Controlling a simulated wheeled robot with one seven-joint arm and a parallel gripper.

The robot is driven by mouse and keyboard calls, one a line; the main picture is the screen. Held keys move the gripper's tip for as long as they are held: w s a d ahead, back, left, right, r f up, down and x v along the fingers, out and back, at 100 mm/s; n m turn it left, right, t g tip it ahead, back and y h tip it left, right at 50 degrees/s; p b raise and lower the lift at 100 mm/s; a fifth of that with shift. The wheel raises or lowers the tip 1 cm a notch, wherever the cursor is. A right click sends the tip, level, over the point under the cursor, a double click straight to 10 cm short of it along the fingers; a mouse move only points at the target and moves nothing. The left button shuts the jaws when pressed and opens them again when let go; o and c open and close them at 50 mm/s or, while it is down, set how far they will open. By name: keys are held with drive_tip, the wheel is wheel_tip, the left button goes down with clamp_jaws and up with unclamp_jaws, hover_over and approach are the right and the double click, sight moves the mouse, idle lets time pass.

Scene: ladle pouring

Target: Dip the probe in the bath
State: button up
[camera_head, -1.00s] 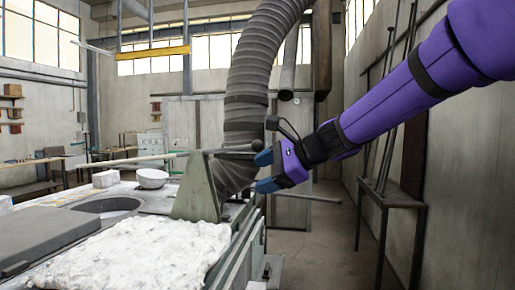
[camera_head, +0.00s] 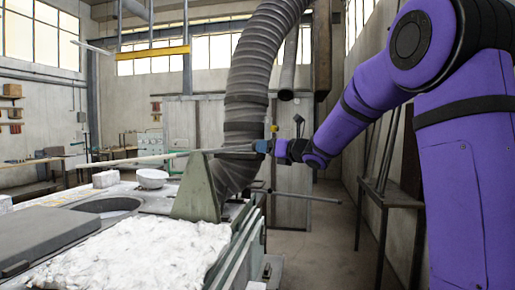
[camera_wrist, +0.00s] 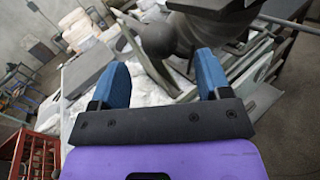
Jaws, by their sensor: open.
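A long pale rod (camera_head: 130,160), which looks like the probe, lies nearly level across the top of the upright green bracket (camera_head: 196,192). Its dark right end (camera_head: 236,149) points toward my gripper (camera_head: 262,147). The bath (camera_head: 105,206) is a round dark-rimmed opening in the bench top, left of the bracket. My gripper is at the rod's right end, with its blue fingers small and partly merged with it in the head view. In the wrist view, my gripper (camera_wrist: 163,64) has its two blue fingers wide apart, with nothing visibly held. I cannot tell whether they touch the rod.
A thick grey ribbed duct (camera_head: 247,100) rises behind the bracket. A white bowl (camera_head: 152,178) stands near the bath. Crumpled pale material (camera_head: 135,250) and a dark slab (camera_head: 45,238) cover the bench front. Another rod (camera_head: 310,197) juts right. A narrow stand (camera_head: 390,200) is at right.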

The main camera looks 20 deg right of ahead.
drive_tip(key=shift+x, duration=2.95)
drive_tip(key=c, duration=1.3)
drive_tip(key=shift+o, duration=0.2)
drive_tip(key=shift+w+a+r+n+g+h, duration=0.2)
drive_tip(key=shift+r+g, duration=0.15)
drive_tip(key=shift+r, duration=0.55)
drive_tip(key=shift+w+a+r+n+g+h, duration=0.1)
drive_tip(key=shift+a+r+n+g, duration=0.25)
drive_tip(key=shift+r, duration=0.55)
drive_tip(key=shift+w+a+r+n+g+h, duration=0.15)
drive_tip(key=shift+r+g, duration=0.25)
drive_tip(key=shift+r, duration=0.5)
drive_tip(key=shift+w+a+r, duration=0.3)
drive_tip(key=shift+r, duration=0.55)
drive_tip(key=shift+w+a+r, duration=0.25)
drive_tip(key=shift+r, duration=0.55)
drive_tip(key=shift+w+a+r, duration=0.3)
drive_tip(key=shift+r, duration=0.55)
drive_tip(key=o, duration=1.3)
drive_tip(key=shift+c, duration=0.2)
drive_tip(key=v, duration=1)
drive_tip(key=shift+s+d, duration=0.15)
drive_tip(key=shift+s, duration=0.2)
